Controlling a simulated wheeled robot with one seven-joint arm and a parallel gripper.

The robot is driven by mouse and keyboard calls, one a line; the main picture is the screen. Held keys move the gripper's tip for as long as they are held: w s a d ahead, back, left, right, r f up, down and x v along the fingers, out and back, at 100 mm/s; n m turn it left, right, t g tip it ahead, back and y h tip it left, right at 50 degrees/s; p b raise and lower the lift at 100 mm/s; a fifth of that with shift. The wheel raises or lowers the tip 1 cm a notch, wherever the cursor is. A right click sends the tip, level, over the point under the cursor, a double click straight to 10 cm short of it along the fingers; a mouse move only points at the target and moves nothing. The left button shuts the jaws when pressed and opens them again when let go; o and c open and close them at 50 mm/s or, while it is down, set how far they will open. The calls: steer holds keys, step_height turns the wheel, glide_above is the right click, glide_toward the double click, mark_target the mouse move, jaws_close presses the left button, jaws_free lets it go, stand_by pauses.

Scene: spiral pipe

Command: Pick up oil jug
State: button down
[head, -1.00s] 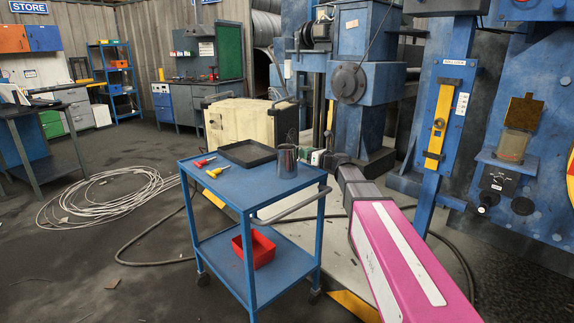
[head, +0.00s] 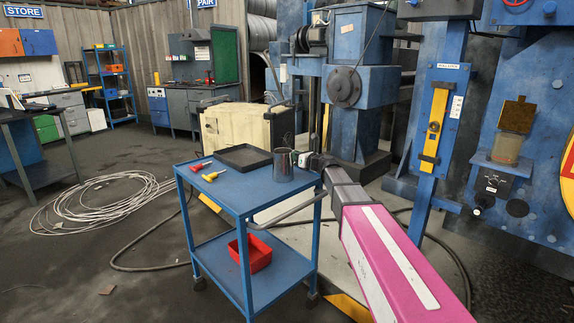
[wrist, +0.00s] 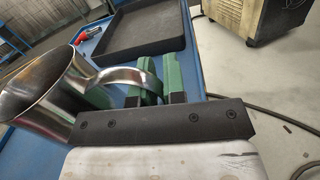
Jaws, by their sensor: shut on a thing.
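The oil jug (head: 283,165), a shiny metal jug with a side handle, is at the right part of the blue cart's (head: 246,188) top shelf. I cannot tell any gap between its base and the shelf. In the wrist view the jug (wrist: 45,90) fills the left side, tilted in the picture, its handle reaching toward my green fingers. My gripper (wrist: 158,90) is shut on the handle. In the head view my gripper (head: 304,160) is small, just right of the jug; the fingertips are partly hidden.
A black tray (head: 244,147) lies behind the jug, with red (head: 196,168) and yellow (head: 209,177) tools to its left. A red bin (head: 259,252) is on the lower shelf. A cream cabinet (head: 232,130) stands behind the cart; blue machinery (head: 343,125) rises behind my arm.

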steer(key=shift+r, duration=0.15)
steer(key=s+a+r, duration=0.7)
steer(key=a+r, duration=0.2)
steer(key=r, duration=0.1)
steer(key=shift+r, duration=0.3)
stand_by(0.8)
steer(key=shift+a, duration=0.1)
stand_by(0.6)
